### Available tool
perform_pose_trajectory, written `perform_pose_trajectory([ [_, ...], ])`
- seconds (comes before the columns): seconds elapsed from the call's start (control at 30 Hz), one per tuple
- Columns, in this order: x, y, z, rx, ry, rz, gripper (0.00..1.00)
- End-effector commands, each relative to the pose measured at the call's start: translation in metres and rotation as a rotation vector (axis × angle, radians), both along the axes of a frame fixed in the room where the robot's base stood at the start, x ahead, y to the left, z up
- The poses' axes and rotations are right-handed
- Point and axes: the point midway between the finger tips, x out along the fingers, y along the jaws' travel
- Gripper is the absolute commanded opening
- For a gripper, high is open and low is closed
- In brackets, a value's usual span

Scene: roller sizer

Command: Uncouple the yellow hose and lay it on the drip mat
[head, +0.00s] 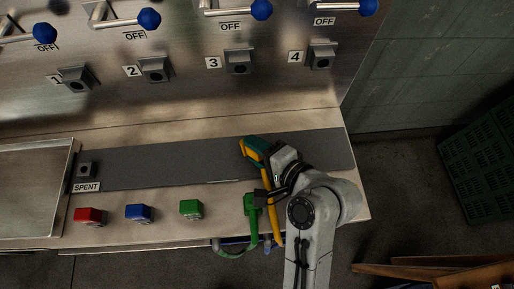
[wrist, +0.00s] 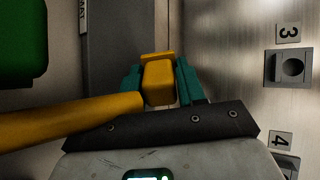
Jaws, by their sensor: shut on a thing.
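The yellow hose (head: 275,222) ends in a blocky yellow coupling held between the teal fingers of my gripper (head: 257,149). In the wrist view the yellow coupling (wrist: 158,82) sits between both fingers of my gripper (wrist: 158,72), and the hose trails off left. The grey drip mat (head: 180,163) is a long strip along the counter, and my gripper is over its right part. The mat (wrist: 110,40) also shows behind the coupling in the wrist view. I cannot tell whether the coupling touches the mat. Ports 3 (head: 239,62) and 4 (head: 322,56) have no hose in them.
A green hose coupling (head: 251,204) stands at the counter's front edge, left of my arm. Red (head: 89,216), blue (head: 139,213) and green (head: 191,208) blocks sit in front of the mat. Blue-knobbed levers (head: 261,10) line the panel above OFF labels. A sink (head: 30,190) is left.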

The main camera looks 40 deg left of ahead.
Motion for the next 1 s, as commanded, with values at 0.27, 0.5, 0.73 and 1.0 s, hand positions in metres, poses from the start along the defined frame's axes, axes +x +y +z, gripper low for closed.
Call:
perform_pose_trajectory([
  [0.27, 0.000, 0.000, 0.001, 0.001, -0.001, 0.000, 0.44],
  [0.5, 0.000, 0.000, 0.001, 0.001, -0.001, 0.000, 0.67],
  [0.73, 0.000, 0.000, 0.001, 0.000, 0.000, 0.000, 0.69],
  [1.0, 0.001, 0.001, 0.026, 0.003, -0.005, 0.001, 0.69],
])
